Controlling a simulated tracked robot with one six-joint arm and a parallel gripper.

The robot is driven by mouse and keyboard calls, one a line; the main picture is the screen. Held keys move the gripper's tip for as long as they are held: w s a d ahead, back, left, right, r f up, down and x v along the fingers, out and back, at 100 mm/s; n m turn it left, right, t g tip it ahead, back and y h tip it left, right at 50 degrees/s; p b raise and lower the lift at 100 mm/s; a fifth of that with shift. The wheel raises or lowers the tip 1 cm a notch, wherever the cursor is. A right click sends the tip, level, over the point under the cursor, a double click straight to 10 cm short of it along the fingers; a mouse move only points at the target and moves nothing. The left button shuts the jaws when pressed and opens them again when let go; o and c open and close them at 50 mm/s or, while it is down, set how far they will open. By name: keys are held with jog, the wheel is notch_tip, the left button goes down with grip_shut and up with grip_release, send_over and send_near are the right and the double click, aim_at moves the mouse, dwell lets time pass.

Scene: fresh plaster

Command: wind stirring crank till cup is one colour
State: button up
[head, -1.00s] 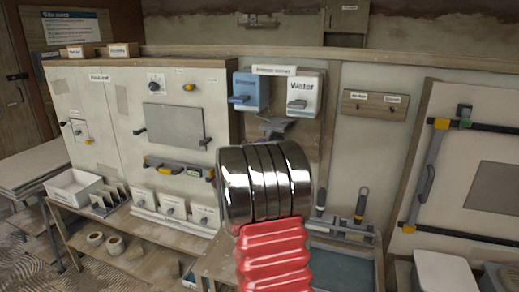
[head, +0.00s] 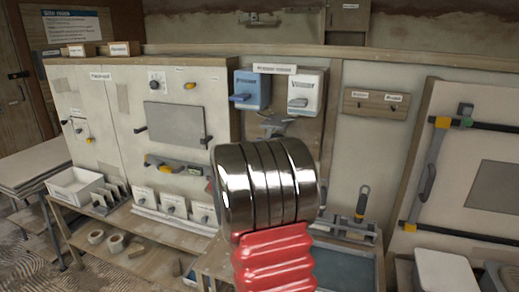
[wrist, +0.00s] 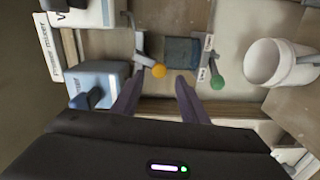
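My gripper (wrist: 158,80) is open in the wrist view, its two dark fingers apart with nothing held. A lever with an orange knob (wrist: 158,71) shows between the fingertips; I cannot tell whether they touch it. A second lever with a green knob (wrist: 217,82) is to the right, by a small label too blurred to read. A dark blue-grey block (wrist: 182,51) sits between the levers. A white cup-like vessel (wrist: 275,64) is at the right. I cannot tell which lever is the stirring crank, nor see the cup's contents. The head view hides my gripper behind my arm.
The blue dispenser (head: 252,90) and white water dispenser (head: 305,94) hang under the mixer label (head: 274,69); the blue one is left of my gripper in the wrist view (wrist: 97,82). A peg rail (head: 377,103) is to the right.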

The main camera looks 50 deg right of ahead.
jog(key=v, duration=1)
